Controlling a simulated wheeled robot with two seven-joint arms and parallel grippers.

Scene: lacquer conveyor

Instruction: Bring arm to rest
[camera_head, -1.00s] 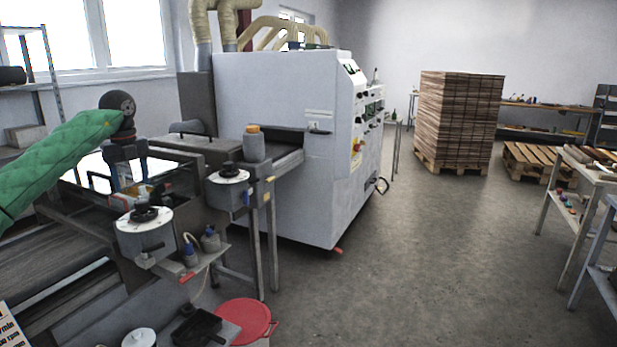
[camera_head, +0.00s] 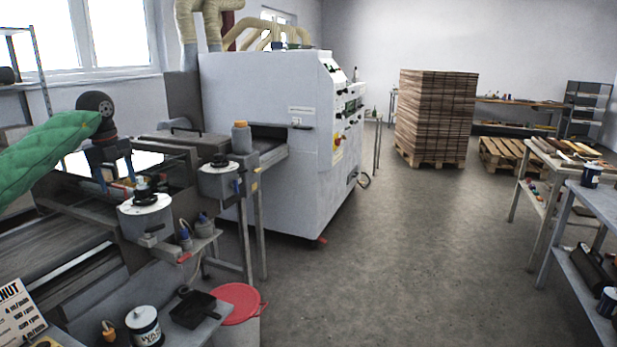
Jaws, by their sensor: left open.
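My left arm, in a green quilted sleeve (camera_head: 45,155), comes in from the left and ends in a dark round wrist joint (camera_head: 95,102). My left gripper (camera_head: 115,180) hangs below it with its blue fingers apart, over the left part of the coating line. Nothing is clearly seen held in it; small red and orange parts show behind the fingers. A white-topped drum unit (camera_head: 146,217) with a black knob stands just below and right of the gripper. I cannot tell the exact gap between them. My right gripper is out of view.
A large white machine (camera_head: 265,130) stands behind the line. A red lid (camera_head: 238,302), a white can (camera_head: 143,326) and a black tray (camera_head: 192,310) sit low in front. A grey workbench (camera_head: 600,205) stands at right. The middle floor (camera_head: 410,250) is clear.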

